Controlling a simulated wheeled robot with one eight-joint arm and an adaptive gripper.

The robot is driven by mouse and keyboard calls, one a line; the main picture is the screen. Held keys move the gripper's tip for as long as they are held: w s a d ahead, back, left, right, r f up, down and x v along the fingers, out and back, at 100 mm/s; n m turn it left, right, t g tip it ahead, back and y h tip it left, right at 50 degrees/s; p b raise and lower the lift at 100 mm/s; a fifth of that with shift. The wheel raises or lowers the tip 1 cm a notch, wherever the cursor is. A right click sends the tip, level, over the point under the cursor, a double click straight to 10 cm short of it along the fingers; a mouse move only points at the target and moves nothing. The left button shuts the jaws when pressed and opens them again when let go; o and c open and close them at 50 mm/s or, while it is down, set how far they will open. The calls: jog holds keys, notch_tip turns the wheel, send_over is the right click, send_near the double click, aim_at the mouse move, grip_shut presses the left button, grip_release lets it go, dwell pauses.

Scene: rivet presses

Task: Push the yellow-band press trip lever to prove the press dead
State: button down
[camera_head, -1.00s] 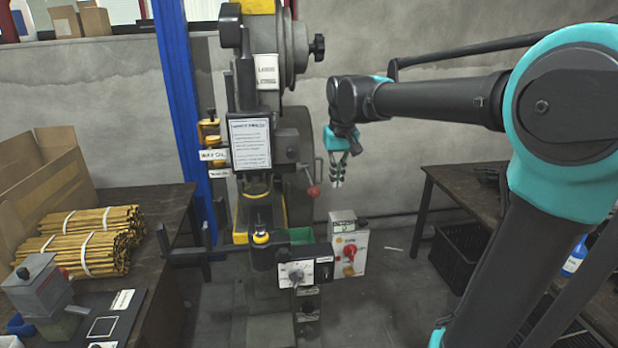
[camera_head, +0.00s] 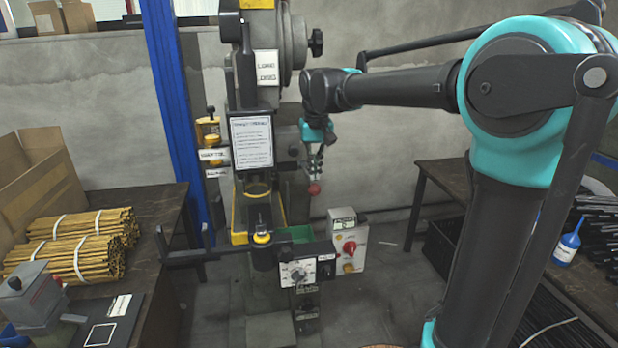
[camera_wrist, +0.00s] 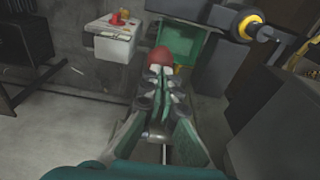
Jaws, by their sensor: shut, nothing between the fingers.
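The press (camera_head: 258,130) stands in the middle of the head view, with yellow trim low on its frame and a yellow ring on a black post (camera_head: 262,238) at its front. Its trip lever ends in a red ball (camera_head: 314,188) on the press's right side. My gripper (camera_head: 316,172) is shut and empty, pointing down just above the ball. In the wrist view the red ball (camera_wrist: 160,56) lies right at the tips of my gripper (camera_wrist: 160,72). I cannot tell whether they touch. The lever's rod is mostly hidden by my fingers.
A control box (camera_head: 347,245) with a red knob hangs to the lower right of the lever. A green tray (camera_head: 300,234) sits below it. A bench with bundled rods (camera_head: 75,245) is at left, another bench (camera_head: 450,178) at right.

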aim_at(315, 186)
jog(key=shift+f, duration=0.6)
jog(key=shift+f, duration=0.1)
jog(key=shift+s+f, duration=0.1)
jog(key=shift+f, duration=0.75)
jog(key=shift+s+d+f, duration=0.1)
jog(key=shift+f, duration=1.6)
